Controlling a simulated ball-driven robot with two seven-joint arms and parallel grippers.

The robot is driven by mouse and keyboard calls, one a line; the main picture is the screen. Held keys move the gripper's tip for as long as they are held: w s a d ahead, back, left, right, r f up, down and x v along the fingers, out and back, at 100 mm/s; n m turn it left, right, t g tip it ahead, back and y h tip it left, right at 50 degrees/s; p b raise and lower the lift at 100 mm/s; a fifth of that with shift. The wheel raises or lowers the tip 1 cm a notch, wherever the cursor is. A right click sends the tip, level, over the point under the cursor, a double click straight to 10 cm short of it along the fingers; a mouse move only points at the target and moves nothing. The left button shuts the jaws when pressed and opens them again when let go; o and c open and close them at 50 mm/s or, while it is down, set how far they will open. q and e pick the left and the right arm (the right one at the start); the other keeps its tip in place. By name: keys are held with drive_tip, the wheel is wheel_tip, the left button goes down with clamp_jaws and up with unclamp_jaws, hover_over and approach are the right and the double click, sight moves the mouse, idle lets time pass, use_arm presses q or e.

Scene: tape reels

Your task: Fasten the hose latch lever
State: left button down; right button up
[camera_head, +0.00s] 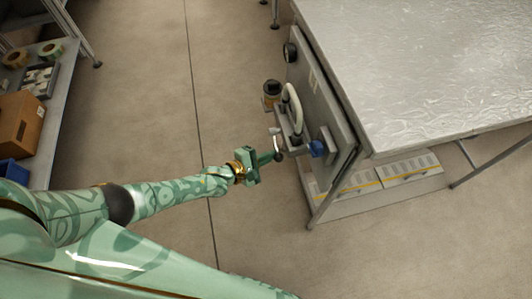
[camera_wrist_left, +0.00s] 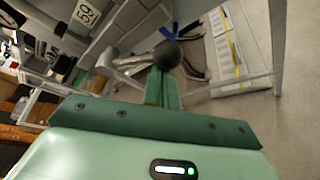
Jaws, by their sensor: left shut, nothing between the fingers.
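The latch lever ends in a dark ball knob (camera_head: 279,156), at the lower left of the hose fitting on the grey upright panel (camera_head: 318,85). A pale hose (camera_head: 294,108) loops over this fitting. My left gripper (camera_head: 266,158) is shut and empty, its fingertips right beside the knob on its left. In the left wrist view the knob (camera_wrist_left: 167,54) sits at the tips of my green fingers (camera_wrist_left: 162,85), hiding what lies behind it. I cannot tell whether they touch. My right gripper is not in view.
A blue knob (camera_head: 317,148) sticks out just right of the fitting, and a dark-topped canister (camera_head: 271,92) stands left of the hose. The metal table (camera_head: 430,60) is at the right. A shelf with a cardboard box (camera_head: 20,118) is at the left. The floor between is clear.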

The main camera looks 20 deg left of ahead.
use_arm(q)
drive_tip(key=shift+s+d+r+n+g+p, duration=0.15)
drive_tip(key=shift+s+r+n+p, duration=0.1)
drive_tip(key=shift+r+p, duration=0.3)
drive_tip(key=shift+s+d+r+n+g+p, duration=0.15)
drive_tip(key=shift+r+n+p, duration=0.15)
drive_tip(key=shift+r, duration=0.5)
